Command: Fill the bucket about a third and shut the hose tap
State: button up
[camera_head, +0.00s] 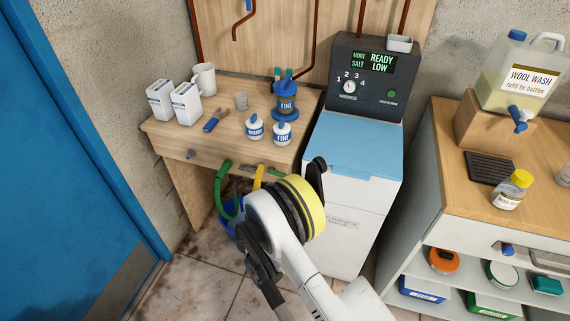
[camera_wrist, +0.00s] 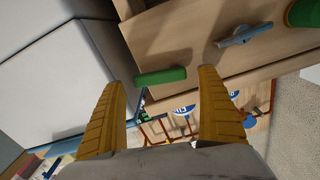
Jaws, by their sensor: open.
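In the head view a green curved hose (camera_head: 222,190) hangs in front of the wooden bench. Below it a blue shape, probably the bucket (camera_head: 228,222), is mostly hidden behind my arm; its inside and water level cannot be seen. My gripper (camera_wrist: 162,105) points at the bench front, its yellow fingers apart with nothing held. In the wrist view a green bar-shaped handle (camera_wrist: 160,76) lies beyond the gap between the fingers, apart from them. A grey-blue lever (camera_wrist: 245,35) is on the wooden front to its right. I cannot tell which is the hose tap.
A white cabinet with a blue lid (camera_head: 353,145) stands close right of my gripper. A shelved counter (camera_head: 440,190) is farther right.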

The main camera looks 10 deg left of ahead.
jog(key=shift+w, duration=0.2)
jog(key=shift+s+r, duration=0.1)
jog(key=shift+s, duration=0.05)
jog(key=shift+c, duration=0.2)
jog(key=c, duration=1.1)
